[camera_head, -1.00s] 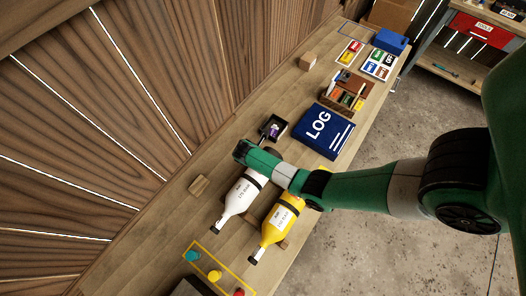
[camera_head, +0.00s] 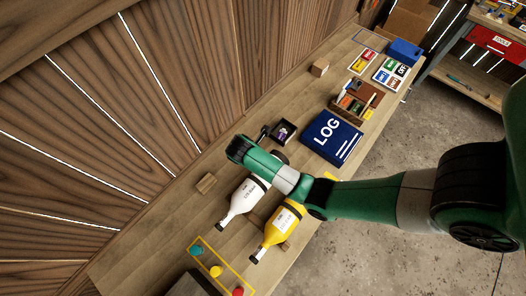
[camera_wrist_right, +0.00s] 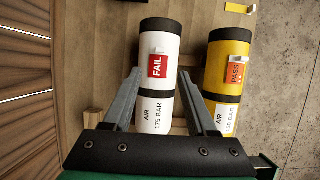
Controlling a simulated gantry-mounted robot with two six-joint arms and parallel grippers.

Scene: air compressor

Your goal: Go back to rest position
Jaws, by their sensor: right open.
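My right gripper (camera_wrist_right: 160,78) is open and empty in the wrist view. Its two fingers stand apart, in front of the white bottle (camera_wrist_right: 159,112). A red FAIL tag (camera_wrist_right: 159,66) is on that bottle, between the fingertips in the picture. My left gripper is not in view.
Coloured buttons (camera_head: 215,271) are at the near end. A wood-panelled wall (camera_head: 100,130) runs along the left.

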